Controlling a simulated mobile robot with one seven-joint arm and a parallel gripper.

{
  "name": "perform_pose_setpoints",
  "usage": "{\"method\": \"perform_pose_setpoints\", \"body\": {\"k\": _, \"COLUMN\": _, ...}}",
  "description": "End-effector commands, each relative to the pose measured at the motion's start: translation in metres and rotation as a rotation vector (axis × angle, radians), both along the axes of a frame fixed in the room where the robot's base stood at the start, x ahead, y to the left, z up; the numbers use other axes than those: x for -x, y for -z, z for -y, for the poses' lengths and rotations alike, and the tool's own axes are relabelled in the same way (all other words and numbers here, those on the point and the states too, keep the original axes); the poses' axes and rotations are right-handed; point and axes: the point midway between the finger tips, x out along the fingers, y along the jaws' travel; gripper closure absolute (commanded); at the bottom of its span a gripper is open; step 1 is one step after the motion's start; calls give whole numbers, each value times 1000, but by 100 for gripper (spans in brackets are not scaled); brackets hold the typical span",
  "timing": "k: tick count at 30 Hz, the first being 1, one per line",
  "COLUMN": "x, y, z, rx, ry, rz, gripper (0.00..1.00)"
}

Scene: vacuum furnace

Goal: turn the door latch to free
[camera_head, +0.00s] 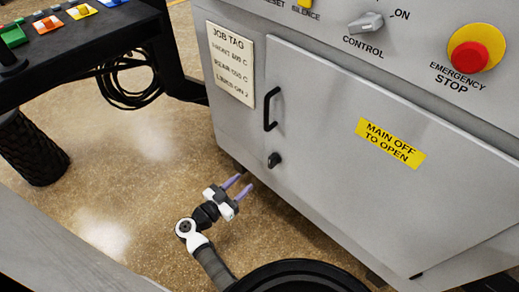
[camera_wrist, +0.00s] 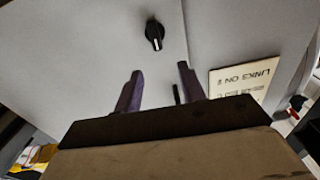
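The door latch (camera_head: 274,160) is a small black knob on the grey cabinet door (camera_head: 335,165), below a black bar handle (camera_head: 271,108). In the wrist view the latch (camera_wrist: 154,33) is at the top centre, with a light mark toward its lower end; that view is upside down. My gripper (camera_head: 244,183) is below and left of the latch in the head view, apart from it. Its two purple fingers are spread with nothing between them. In the wrist view my gripper (camera_wrist: 160,69) points toward the door, and the handle (camera_wrist: 176,94) shows partly between the fingers.
A job tag (camera_head: 230,63) is left of the door. A yellow label (camera_head: 390,143) is on the door. The control switch (camera_head: 366,22) and red emergency stop (camera_head: 476,52) are above. A dark bench (camera_head: 75,47) stands at left. The floor (camera_head: 140,160) between is clear.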

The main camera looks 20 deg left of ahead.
Motion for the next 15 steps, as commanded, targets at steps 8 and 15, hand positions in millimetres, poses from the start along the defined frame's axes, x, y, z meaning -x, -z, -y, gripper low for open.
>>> {"method": "perform_pose_setpoints", "body": {"k": 8, "x": -22, "y": 8, "z": 15, "rx": 24, "ry": 20, "rz": -29, "gripper": 60}}
{"method": "perform_pose_setpoints", "body": {"k": 15, "x": -71, "y": 8, "z": 32, "rx": 22, "ry": 18, "rz": -27, "gripper": 60}}
